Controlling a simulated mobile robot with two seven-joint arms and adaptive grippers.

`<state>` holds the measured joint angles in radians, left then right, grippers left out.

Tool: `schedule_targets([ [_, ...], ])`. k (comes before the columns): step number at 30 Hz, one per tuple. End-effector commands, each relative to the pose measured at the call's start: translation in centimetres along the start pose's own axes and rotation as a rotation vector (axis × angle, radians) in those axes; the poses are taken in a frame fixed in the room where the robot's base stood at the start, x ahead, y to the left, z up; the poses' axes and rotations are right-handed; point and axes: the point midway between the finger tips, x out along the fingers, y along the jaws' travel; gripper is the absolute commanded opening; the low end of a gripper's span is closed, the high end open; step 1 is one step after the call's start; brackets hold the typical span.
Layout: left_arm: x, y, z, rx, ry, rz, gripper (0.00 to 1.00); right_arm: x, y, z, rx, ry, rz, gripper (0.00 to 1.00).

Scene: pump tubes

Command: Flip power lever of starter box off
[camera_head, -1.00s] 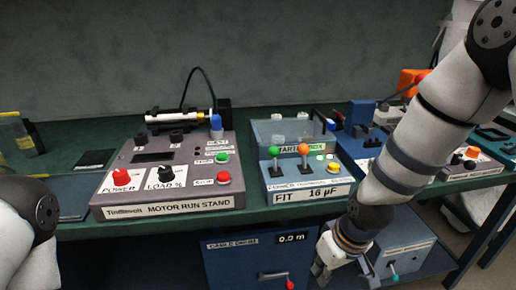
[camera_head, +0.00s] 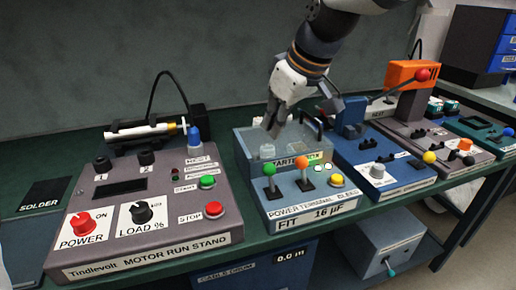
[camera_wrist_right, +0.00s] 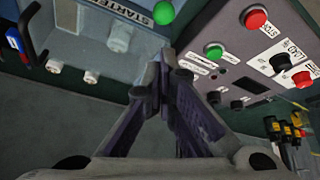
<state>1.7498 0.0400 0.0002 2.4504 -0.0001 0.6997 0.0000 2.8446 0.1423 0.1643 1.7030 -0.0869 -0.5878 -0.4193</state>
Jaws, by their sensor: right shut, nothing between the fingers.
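The starter box (camera_head: 318,204) is a blue-grey box on the green bench, labelled POWER, TERMINAL, BLEED and "FIT 16 µF". Its green-knobbed lever (camera_head: 269,169) is at the left, above the POWER end of the label. An orange-knobbed lever (camera_head: 301,162) is beside it. Both stick up; I cannot tell their switch positions. My right gripper (camera_head: 271,132) is shut and empty, above the clear-walled back part of the box, behind the green knob. In the right wrist view the green knob (camera_wrist_right: 164,13) is just beyond the fingertips (camera_wrist_right: 168,57), apart from them. My left gripper is out of view.
The motor run stand (camera_head: 150,237) is close on the left, with a red power knob and green and red buttons. A wall is behind.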

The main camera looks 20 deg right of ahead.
Motion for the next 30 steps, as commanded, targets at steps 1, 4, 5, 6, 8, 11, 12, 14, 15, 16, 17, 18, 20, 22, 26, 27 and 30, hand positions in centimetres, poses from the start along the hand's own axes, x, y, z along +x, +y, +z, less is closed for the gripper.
schedule_targets([
  [1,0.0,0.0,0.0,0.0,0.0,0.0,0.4,0.2,0.0,0.0,0.0,-0.001,0.0,0.0],
  [4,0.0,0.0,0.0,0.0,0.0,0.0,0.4,1.3,0.0,0.1,0.001,-0.004,-0.002,0.0],
  [5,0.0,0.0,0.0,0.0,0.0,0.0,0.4,1.9,0.0,0.1,0.001,-0.004,-0.002,0.0],
  [6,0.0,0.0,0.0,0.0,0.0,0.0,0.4,2.7,-0.1,0.2,0.001,-0.005,-0.003,0.0],
  [8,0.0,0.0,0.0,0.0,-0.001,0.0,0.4,4.0,-0.1,0.1,0.001,-0.005,-0.002,0.0],
  [11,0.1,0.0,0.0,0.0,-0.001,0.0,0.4,6.1,-0.1,0.1,0.001,-0.005,-0.002,0.0],
  [12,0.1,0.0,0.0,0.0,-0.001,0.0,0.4,6.8,-0.1,0.1,0.001,-0.004,-0.002,0.0],
  [14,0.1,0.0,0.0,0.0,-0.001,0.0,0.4,7.8,-0.1,0.1,0.001,-0.003,-0.001,0.0],
  [15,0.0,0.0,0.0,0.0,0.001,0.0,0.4,8.4,-0.1,0.1,0.001,-0.003,-0.001,0.0],
  [16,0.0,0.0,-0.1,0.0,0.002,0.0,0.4,8.7,0.0,0.0,0.001,-0.001,-0.001,0.0],
  [17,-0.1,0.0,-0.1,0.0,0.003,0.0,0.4,9.0,0.0,0.0,0.001,-0.001,0.0,0.0],
  [18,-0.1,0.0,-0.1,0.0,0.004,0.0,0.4,9.3,0.0,0.0,0.001,0.0,0.0,0.0],
  [20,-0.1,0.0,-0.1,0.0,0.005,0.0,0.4,9.7,0.0,0.0,0.0,0.0,0.0,0.0],
  [22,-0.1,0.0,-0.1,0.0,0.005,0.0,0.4,10.0,-0.1,0.0,0.0,0.0,0.0,0.0],
  [26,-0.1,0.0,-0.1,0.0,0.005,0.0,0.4,10.0,0.0,0.0,0.0,0.0,0.0,0.0],
  [27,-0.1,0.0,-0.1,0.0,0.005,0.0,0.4,10.0,0.0,0.0,0.0,0.0,0.0,0.0],
  [30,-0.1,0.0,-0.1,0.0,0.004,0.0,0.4,10.0,0.0,0.0,0.0,0.0,0.0,0.0],
])
